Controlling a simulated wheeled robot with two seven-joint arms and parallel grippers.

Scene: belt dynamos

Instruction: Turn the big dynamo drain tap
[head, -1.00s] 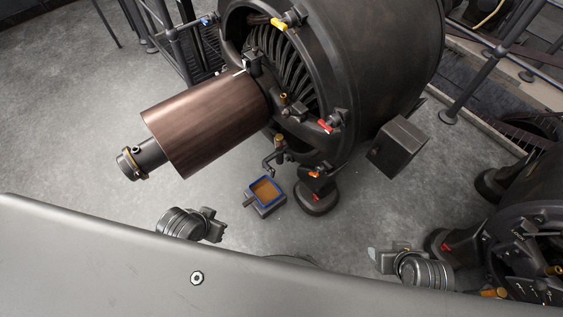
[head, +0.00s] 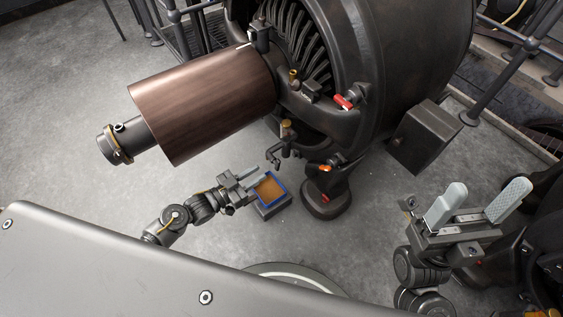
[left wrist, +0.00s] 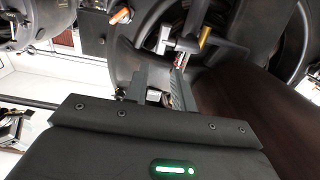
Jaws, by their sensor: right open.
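The big dynamo (head: 400,50) stands at the top centre of the head view. A tap with a brass top (head: 287,126) and a bent dark spout (head: 274,158) hangs low at its front; I take this as the drain tap. In the left wrist view, a brass-coloured piece (left wrist: 205,37) on grey metal shows beyond the fingers. My left gripper (head: 258,180) is open and empty, left of and below the spout, apart from it. Its fingers (left wrist: 160,82) show a gap in the wrist view. My right gripper (head: 487,192) is open and empty at the right.
A blue-rimmed tray (head: 284,185) with brown contents sits beneath the spout, close by my left gripper. An orange handle (head: 325,168) and a red handle (head: 343,102) are on the dynamo. A brown cylinder (head: 205,103) juts left. Floor at left is clear.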

